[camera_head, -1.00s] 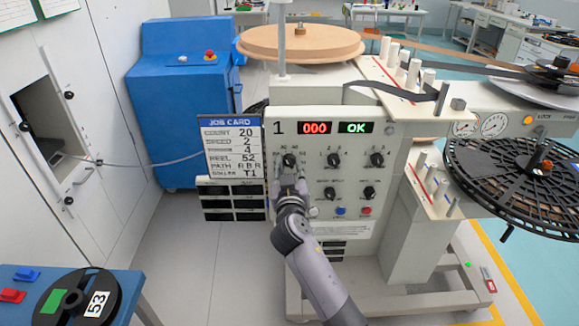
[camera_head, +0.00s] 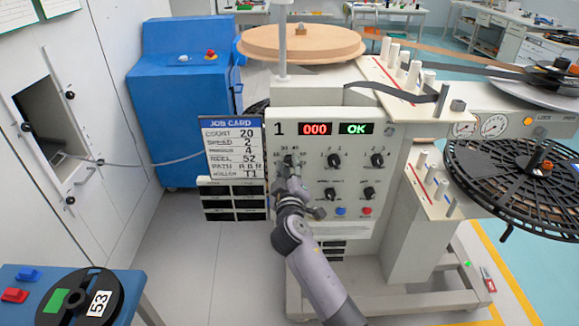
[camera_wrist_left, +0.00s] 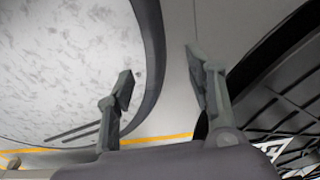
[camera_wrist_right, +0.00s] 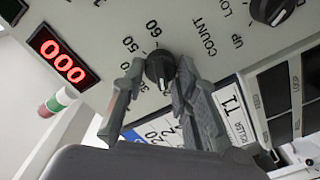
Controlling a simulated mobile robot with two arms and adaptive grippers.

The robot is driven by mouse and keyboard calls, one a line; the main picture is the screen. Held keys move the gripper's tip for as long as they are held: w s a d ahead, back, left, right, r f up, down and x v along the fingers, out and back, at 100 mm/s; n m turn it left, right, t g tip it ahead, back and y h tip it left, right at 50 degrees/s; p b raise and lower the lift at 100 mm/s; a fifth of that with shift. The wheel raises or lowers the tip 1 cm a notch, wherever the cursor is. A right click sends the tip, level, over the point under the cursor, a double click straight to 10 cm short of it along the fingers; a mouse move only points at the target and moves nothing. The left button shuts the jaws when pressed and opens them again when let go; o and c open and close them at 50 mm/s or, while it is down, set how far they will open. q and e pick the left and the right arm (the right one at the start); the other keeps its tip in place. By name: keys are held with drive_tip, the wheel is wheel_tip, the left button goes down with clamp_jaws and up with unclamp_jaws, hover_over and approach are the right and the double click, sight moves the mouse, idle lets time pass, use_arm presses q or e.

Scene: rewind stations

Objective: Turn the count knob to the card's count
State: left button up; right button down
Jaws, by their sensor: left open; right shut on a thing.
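The job card (camera_head: 232,150) hangs left of the control panel and reads count 20. The count knob (camera_wrist_right: 159,66) is black with a white mark that points down in the right wrist view. Numbers such as 50 and 60 and the word COUNT are printed around it. My right gripper (camera_wrist_right: 158,80) is shut on the knob, one finger on each side. In the head view the right gripper (camera_head: 290,176) partly covers the knob. My left gripper (camera_wrist_left: 160,85) is open and empty; it is outside the head view.
The panel (camera_head: 312,228) carries other black knobs, a blue button (camera_head: 340,211) and a red button (camera_head: 367,211). Its display (camera_head: 315,129) reads 000, beside a green OK. A black slotted reel (camera_head: 500,180) is at right. A reel marked 53 (camera_head: 112,284) lies on the blue table.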

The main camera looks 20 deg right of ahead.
idle(0.4)
drive_tip(key=c, duration=1.2)
unclamp_jaws()
drive_tip(key=shift+c, duration=0.2)
drive_tip(key=v, duration=1.2)
